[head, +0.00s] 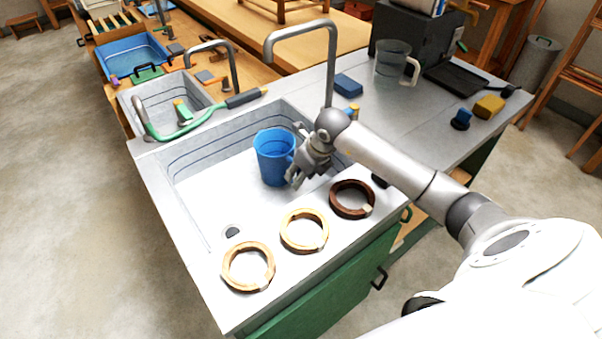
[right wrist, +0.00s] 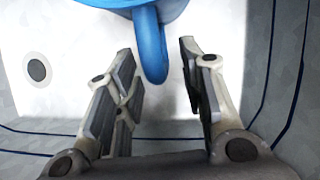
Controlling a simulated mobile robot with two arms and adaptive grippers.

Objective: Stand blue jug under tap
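The blue jug (head: 271,160) is upright in the large sink (head: 205,215), with its handle toward my right gripper (head: 297,180). In the right wrist view the jug's handle (right wrist: 151,50) sits between the fingertips of that gripper (right wrist: 158,62), with a visible gap on both sides, so the gripper is open. The tall grey tap (head: 331,65) rises behind the sink. In the head view its spout end hangs above the jug in the picture; I cannot tell whether it is directly over the jug. My left gripper is not in view.
Three rings stand on the front counter: tan (head: 248,266), yellow (head: 304,231) and dark brown (head: 351,199). A clear jug (head: 392,64), blue block (head: 348,85) and yellow sponge (head: 489,107) are on the right counter. The drain (head: 232,231) is clear.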

